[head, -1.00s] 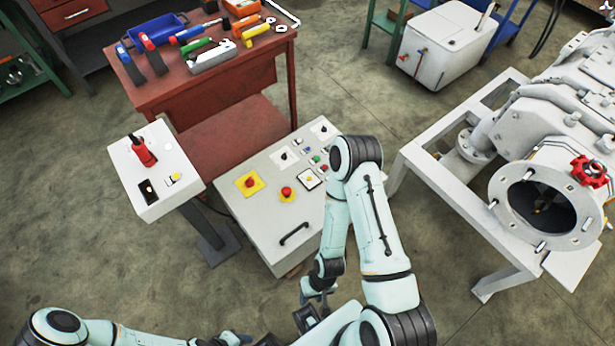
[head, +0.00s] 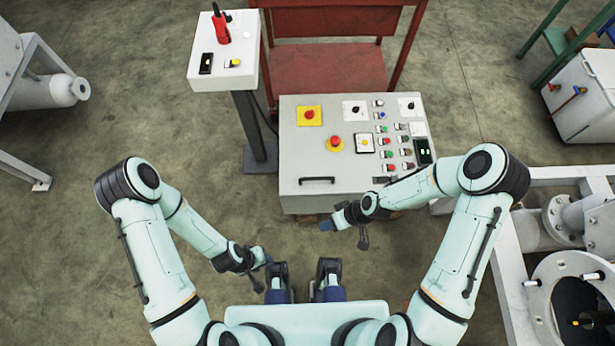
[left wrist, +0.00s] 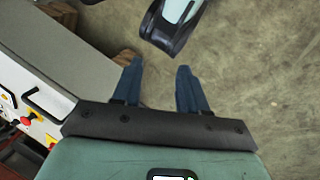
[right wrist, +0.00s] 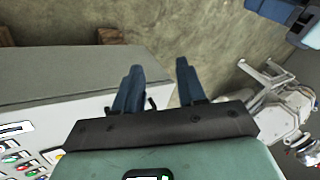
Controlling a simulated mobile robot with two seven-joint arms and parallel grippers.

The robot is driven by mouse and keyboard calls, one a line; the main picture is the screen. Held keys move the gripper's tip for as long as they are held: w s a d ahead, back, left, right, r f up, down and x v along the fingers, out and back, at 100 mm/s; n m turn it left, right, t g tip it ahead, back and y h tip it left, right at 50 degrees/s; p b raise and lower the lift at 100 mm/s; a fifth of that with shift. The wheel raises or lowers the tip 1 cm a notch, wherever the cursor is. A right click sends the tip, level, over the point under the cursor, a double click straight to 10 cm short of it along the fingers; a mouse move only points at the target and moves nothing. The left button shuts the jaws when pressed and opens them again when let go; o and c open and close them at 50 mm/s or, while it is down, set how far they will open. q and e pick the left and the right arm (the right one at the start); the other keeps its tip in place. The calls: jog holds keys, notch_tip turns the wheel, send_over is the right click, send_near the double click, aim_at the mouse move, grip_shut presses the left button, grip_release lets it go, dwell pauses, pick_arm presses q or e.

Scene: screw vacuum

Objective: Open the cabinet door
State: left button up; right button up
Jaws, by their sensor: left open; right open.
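The grey control cabinet (head: 300,130) stands in front of me, its sloping panel carrying buttons and knobs. A black bar handle (head: 317,180) is near the panel's lower left; it also shows in the left wrist view (left wrist: 33,95). The panel looks closed. My right gripper (head: 328,225) is open and empty, just this side of the cabinet's near edge and apart from the handle. In the right wrist view the cabinet (right wrist: 60,80) lies left of its fingers. My left gripper (head: 264,264) is open and empty, farther from the cabinet, at its lower left.
A white pedestal box (head: 224,60) with a red lever stands left of the cabinet. A red table (head: 330,68) is behind it. A white frame with a flanged machine (head: 575,270) is at the right. The floor left of the cabinet is mostly clear.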

jog(key=w+n+t+b, duration=0.1)
jog(key=w+n+b, duration=0.4)
jog(key=w+n, duration=0.3)
jog(key=n+h+b, duration=0.1)
jog(key=n+b, duration=0.3)
jog(key=n, duration=0.2)
send_near(315, 178)
pick_arm(q)
jog(key=w+a+f+t+y+b, duration=0.1)
jog(key=w+a+f, duration=0.25)
jog(key=f, duration=0.35)
jog(key=w+a+f+t+b, duration=0.2)
jog(key=w+f, duration=0.2)
jog(key=f, duration=0.3)
pick_arm(e)
jog(key=shift+t, duration=0.4)
jog(key=x, duration=0.2)
jog(key=b+x, duration=0.1)
jog(key=x, duration=0.5)
jog(key=shift+s, duration=0.4)
pick_arm(q)
jog(key=shift+n+g, duration=0.4)
jog(key=shift+g, duration=0.5)
jog(key=s+f, duration=0.3)
jog(key=s, duration=0.1)
jog(key=shift+s+a+f, duration=0.1)
jog(key=shift+s+f, duration=0.15)
jog(key=shift+f, duration=0.15)
pick_arm(e)
grip_shut()
